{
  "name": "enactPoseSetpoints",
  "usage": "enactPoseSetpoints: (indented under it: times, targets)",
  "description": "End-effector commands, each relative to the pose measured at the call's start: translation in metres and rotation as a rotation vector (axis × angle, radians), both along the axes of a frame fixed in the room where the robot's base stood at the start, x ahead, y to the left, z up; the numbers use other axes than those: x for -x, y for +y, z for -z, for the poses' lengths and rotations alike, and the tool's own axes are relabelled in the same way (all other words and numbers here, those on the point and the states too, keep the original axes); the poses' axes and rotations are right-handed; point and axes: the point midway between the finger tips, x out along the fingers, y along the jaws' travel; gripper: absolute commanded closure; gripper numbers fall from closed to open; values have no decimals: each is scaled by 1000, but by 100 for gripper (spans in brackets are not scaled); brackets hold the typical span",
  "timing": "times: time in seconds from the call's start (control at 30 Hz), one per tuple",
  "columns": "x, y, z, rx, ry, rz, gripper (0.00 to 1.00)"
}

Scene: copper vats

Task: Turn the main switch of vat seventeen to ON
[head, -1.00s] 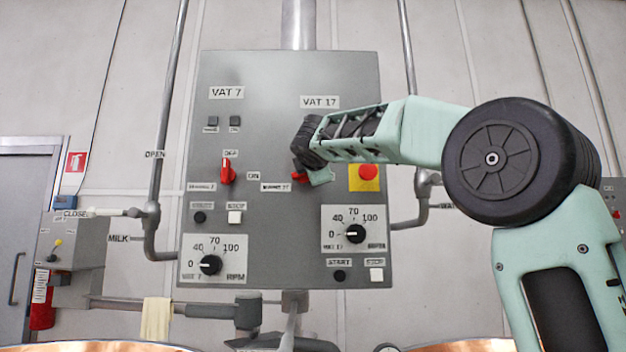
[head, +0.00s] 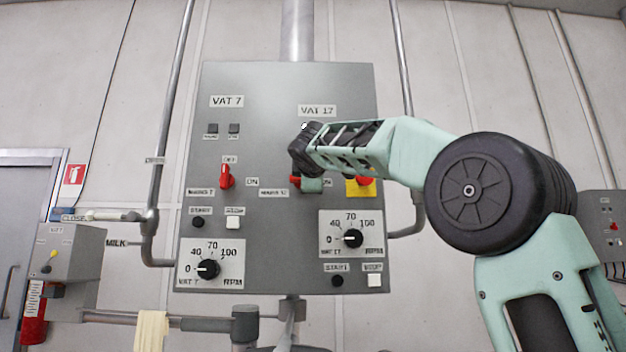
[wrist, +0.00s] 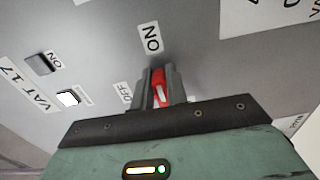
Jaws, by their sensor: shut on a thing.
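The grey control panel (head: 275,130) fills the middle of the head view, with the VAT 17 label (head: 317,111) on its right half. My gripper (wrist: 160,88) is at the vat seventeen main switch, shut on its red handle (wrist: 158,77), one finger on each side. The handle's long axis lines up roughly with the ON label (wrist: 151,38); the OFF label (wrist: 127,93) is off to the side. In the head view only a red bit of this switch (head: 295,182) shows left of my gripper, which hides the rest.
The vat seven red switch (head: 226,176) points up at OFF. A yellow-backed red button (head: 358,188) is right of my gripper, partly hidden. Vat seventeen's dial (head: 352,238) is below. In the wrist view one indicator (wrist: 68,98) is bright white, another (wrist: 41,64) dark.

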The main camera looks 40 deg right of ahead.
Motion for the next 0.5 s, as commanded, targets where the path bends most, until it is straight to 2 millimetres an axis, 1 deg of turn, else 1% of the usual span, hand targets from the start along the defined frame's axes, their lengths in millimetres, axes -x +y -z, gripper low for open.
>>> enactPoseSetpoints:
  times: [0.03, 0.17, 0.2, 0.23, 0.27, 0.5]
  targets:
    - [-7, 10, 2, -1, -1, -27, 100]
    - [-7, 10, 2, -1, -1, -27, 100]
    - [-7, 10, 2, -1, -1, -27, 74]
    - [-7, 10, 2, -1, -1, -26, 66]
    - [-7, 10, 2, -1, -1, -26, 64]
    - [-4, 6, 1, 1, -1, -16, 64]
